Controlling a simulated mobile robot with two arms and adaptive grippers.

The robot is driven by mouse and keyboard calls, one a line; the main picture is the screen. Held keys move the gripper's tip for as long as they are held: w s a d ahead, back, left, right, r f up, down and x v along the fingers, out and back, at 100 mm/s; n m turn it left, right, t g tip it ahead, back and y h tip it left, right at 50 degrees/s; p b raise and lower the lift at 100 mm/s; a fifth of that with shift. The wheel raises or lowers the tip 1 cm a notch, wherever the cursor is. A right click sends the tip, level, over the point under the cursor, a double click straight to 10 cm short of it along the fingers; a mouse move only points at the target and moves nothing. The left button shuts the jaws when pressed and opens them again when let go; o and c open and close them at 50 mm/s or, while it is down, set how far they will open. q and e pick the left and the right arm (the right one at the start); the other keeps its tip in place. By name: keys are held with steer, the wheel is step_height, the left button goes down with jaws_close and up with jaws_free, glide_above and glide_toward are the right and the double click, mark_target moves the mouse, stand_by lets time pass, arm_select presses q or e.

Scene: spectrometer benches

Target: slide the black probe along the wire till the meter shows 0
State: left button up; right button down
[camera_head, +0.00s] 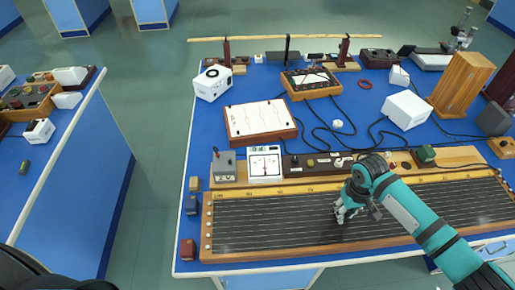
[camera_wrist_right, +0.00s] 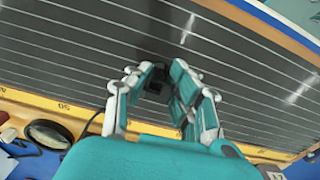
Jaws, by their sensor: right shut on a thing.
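The long wooden wire board (camera_head: 207,228) lies along the front of the blue bench, with several thin wires stretched over its dark panel. In the right wrist view the gripper (camera_wrist_right: 160,88) is shut on the black probe (camera_wrist_right: 155,89), just above or touching the wires; I cannot tell which. The fingers hide part of the probe. The white meter (camera_head: 264,165) stands behind the board's left half; its needle is too small to read. My left gripper is not in view.
A grey box with a knob (camera_head: 224,166) stands left of the meter. A dark strip of terminals (camera_head: 310,163) runs behind the board. A round black-rimmed item (camera_wrist_right: 48,134) lies beside the board's scale edge. The wire panel left of my right gripper is clear.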

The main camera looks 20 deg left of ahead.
steer(key=shift+s+f, duration=0.3)
steer(key=shift+f, duration=0.05)
steer(key=c, duration=1.4)
jaws_free()
steer(key=shift+o, duration=1.4)
steer(key=shift+w, duration=0.25)
steer(key=shift+r, duration=0.1)
